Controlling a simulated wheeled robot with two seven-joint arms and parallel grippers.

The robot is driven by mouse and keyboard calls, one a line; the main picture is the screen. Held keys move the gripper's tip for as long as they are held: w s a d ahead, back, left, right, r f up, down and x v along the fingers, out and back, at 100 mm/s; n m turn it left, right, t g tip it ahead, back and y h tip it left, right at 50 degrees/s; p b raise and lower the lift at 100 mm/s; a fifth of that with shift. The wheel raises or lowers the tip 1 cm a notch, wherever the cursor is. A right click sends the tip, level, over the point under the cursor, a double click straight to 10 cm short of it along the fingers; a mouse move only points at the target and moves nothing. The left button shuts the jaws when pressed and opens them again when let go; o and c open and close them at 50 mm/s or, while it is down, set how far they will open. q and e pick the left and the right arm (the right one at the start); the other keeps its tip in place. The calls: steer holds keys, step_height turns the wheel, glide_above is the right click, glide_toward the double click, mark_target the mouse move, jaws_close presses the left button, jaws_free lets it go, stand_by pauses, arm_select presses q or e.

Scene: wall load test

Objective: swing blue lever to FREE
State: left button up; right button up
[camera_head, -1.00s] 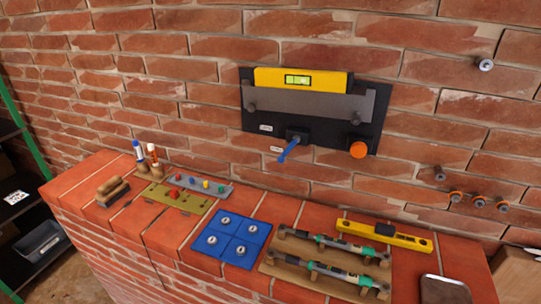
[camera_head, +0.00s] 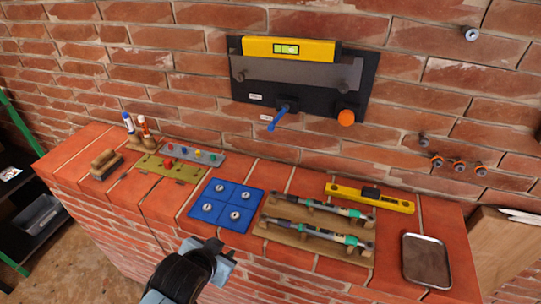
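The blue lever (camera_head: 277,119) is on the black wall panel (camera_head: 300,107), below the grey plate. Its handle slants down and to the left from a dark pivot. Two small white labels sit left of it, an upper one (camera_head: 256,97) and a lower one (camera_head: 266,117); their text is too small to read. The handle lies close to the lower label. My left gripper (camera_head: 213,246) is at the bottom, in front of the brick ledge, well below the lever and touching nothing visible. Its finger opening is unclear. My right gripper is out of view.
A yellow level (camera_head: 290,49) rests atop the grey plate (camera_head: 300,73); an orange knob (camera_head: 346,117) is right of the lever. The ledge holds a blue mat (camera_head: 227,205), a wooden tool rack (camera_head: 317,245), another yellow level (camera_head: 370,198) and a metal tray (camera_head: 427,262).

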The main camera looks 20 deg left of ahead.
mark_target(270, 129)
arm_select(q)
steer(key=w+r+t, duration=0.1)
steer(key=w+r, duration=0.1)
steer(key=w, duration=0.1)
steer(key=w+r+m+t, duration=0.1)
steer(key=w+r+t, duration=0.1)
steer(key=w+r, duration=0.1)
steer(key=w+d+r+t, duration=0.1)
steer(key=w+r+t, duration=0.1)
steer(key=w, duration=0.1)
steer(key=shift+w+r, duration=0.1)
steer(key=shift+r, duration=0.2)
steer(key=w+d+r+m+t+h, duration=0.1)
steer(key=w+d+r+m+t, duration=0.25)
steer(key=w+r, duration=0.4)
steer(key=shift+n+t, duration=0.35)
steer(key=shift+t, duration=0.1)
steer(key=w, duration=0.7)
steer(key=w+r, duration=0.1)
steer(key=w, duration=0.3)
steer(key=shift+w+a+r, duration=0.1)
steer(key=shift+w+a, duration=0.15)
steer(key=shift+w, duration=0.05)
steer(key=shift+c, duration=0.4)
